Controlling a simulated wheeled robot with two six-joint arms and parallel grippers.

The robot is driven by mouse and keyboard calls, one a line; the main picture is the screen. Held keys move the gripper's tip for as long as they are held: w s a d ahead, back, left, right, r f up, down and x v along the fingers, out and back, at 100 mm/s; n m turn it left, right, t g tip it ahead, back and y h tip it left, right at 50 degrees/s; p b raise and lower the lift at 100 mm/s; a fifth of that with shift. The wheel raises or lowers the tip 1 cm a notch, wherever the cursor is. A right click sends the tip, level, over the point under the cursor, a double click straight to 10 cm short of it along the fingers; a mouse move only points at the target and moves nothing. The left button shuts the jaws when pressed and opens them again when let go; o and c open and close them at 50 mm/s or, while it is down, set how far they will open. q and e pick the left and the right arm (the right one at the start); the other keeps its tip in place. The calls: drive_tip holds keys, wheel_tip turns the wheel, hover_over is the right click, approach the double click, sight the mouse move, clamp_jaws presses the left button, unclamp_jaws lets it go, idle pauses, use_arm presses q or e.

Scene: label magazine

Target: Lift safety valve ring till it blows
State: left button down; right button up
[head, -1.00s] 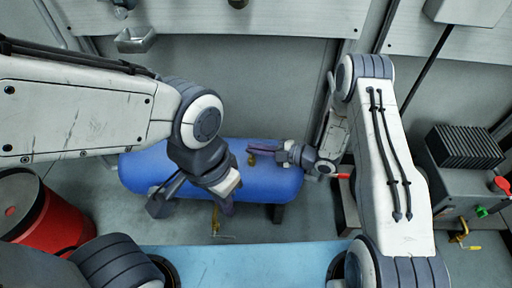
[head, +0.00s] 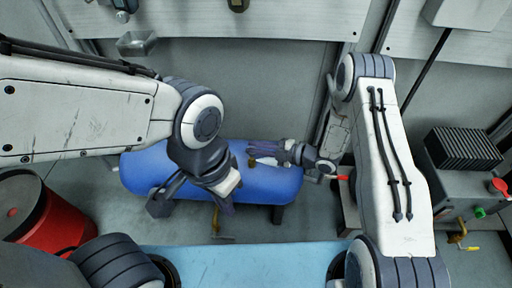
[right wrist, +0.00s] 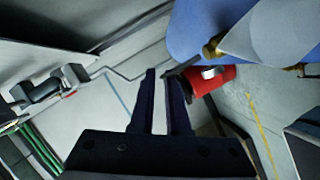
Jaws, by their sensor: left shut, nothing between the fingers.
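The blue tank (head: 270,184) lies on its side in the middle of the head view. A small brass fitting (head: 252,162) sits on top of it; I cannot make out a ring on it. My right gripper (head: 252,149) is at the fitting, its fingers pointing left just behind it and apart from each other. My left gripper (head: 226,208) is shut and empty, in front of the tank.
A red drum (head: 42,222) stands at the left. A grey machine with a black finned block (head: 463,147) stands at the right. A light blue surface (head: 245,262) is at the front.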

drive_tip(key=shift+o, duration=1.2)
drive_tip(key=shift+w+d+r, duration=0.1)
drive_tip(key=shift+w+d, duration=0.05)
drive_tip(key=p+v, duration=0.1)
drive_tip(key=v, duration=0.6)
drive_tip(key=shift+d, duration=0.1)
